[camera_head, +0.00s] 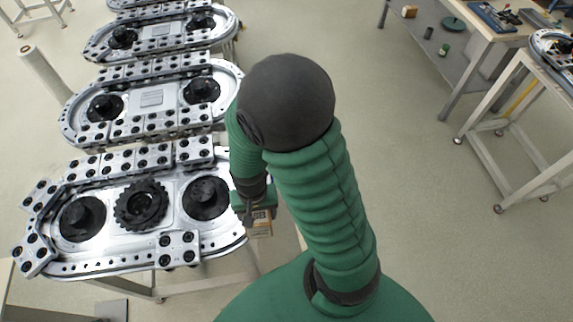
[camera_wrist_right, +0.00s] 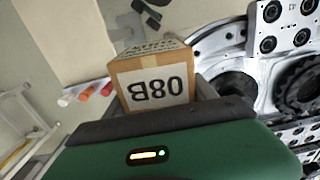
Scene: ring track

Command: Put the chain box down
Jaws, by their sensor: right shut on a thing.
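The chain box is a small brown cardboard box (camera_wrist_right: 155,85) with a white label that reads 08B upside down in the right wrist view. In the head view the box (camera_head: 259,229) shows small below my right gripper (camera_head: 257,208), beside the right end of the nearest ring track. My right gripper is shut on the box, which is held in front of the jaws (camera_wrist_right: 160,105). My green right arm hides part of the head view. My left gripper is not in view.
The nearest ring track (camera_head: 120,268) carries black round hubs and a toothed wheel (camera_head: 141,205). More tracks stand behind it. A wooden workbench (camera_head: 470,45) and a white-framed stand (camera_head: 520,130) are at the right. The floor (camera_head: 410,180) between is clear.

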